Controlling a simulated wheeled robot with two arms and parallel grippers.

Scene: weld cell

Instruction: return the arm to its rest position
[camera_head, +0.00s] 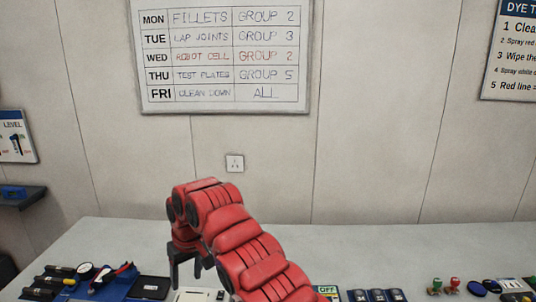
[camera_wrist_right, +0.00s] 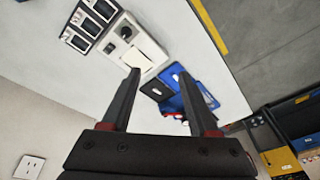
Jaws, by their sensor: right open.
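My right arm (camera_head: 245,235) is red and reaches up from the lower middle of the head view, bending down to the left. My right gripper (camera_head: 187,272) points down over the grey bench (camera_head: 110,240). In the right wrist view the gripper (camera_wrist_right: 160,75) has its two dark fingers spread, with nothing held between them. Beyond the fingertips is a white device (camera_wrist_right: 135,48), with a blue tray beside it. How high the fingers are above these is hard to tell. My left gripper is not in view.
A blue tray (camera_head: 122,283) with dark cylinders and a black pad (camera_head: 150,288) lies at the left. Dark blocks (camera_head: 377,295) and small red and green items (camera_head: 445,286) stand at the right. The back wall carries a schedule board (camera_head: 222,55) and a socket (camera_head: 235,163).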

